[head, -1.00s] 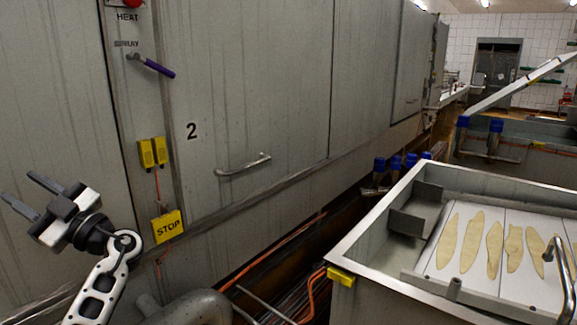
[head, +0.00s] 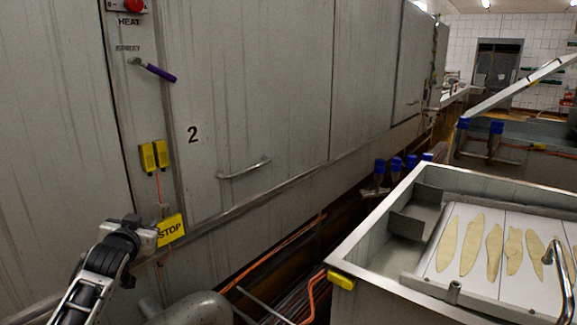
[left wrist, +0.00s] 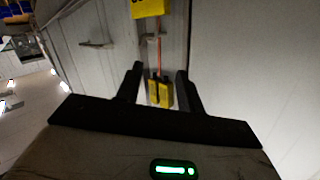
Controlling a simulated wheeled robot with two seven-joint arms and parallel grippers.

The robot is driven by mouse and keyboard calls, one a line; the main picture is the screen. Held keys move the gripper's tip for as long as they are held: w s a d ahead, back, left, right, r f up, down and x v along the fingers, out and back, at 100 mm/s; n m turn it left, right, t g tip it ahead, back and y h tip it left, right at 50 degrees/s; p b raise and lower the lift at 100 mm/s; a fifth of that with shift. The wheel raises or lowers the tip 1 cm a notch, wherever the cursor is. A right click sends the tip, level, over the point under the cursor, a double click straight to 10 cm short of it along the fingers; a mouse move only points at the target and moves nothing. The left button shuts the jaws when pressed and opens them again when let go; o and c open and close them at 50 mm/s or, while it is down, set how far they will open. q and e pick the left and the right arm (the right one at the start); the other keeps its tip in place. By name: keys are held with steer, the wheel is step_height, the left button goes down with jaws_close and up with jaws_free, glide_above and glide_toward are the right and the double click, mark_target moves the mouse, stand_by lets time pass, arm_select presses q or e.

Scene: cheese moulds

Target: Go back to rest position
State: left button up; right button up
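My left gripper (head: 130,236) is at the lower left of the head view, in front of the grey cabinet wall and close to the left of the yellow STOP sign (head: 169,229). Its fingers are hard to make out there. In the left wrist view the two dark fingers of my left gripper (left wrist: 157,82) stand apart with nothing held between them. Yellow switch boxes (left wrist: 159,93) show beyond the gap, with the yellow sign (left wrist: 150,8) at the top edge. My right gripper is in neither view.
A purple-handled lever (head: 158,72) sticks out of the wall above the yellow boxes (head: 153,155). A cabinet door handle (head: 244,168) is right of them. A steel vat (head: 345,245) with several pale strips on white boards stands at the right. A grey pipe (head: 195,309) lies below.

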arm_select(q)
steer(key=s+d+f+m+g+h, duration=0.2)
steer(key=s+d+f+h, duration=0.3)
steer(key=s+d+f, duration=1.05)
steer(key=s+d+f+g, duration=0.1)
steer(key=s+d, duration=0.1)
steer(key=s, duration=0.5)
steer(key=s+d+f+g+h, duration=0.1)
steer(key=s+d+f, duration=0.1)
steer(key=s, duration=0.5)
steer(key=s+d+f+h, duration=0.1)
steer(key=s+d+f, duration=0.1)
steer(key=s, duration=0.6)
steer(key=shift+d+f+n+g, duration=0.3)
steer(key=shift+d+g, duration=0.1)
steer(key=shift+d, duration=0.1)
steer(key=shift+a, duration=0.1)
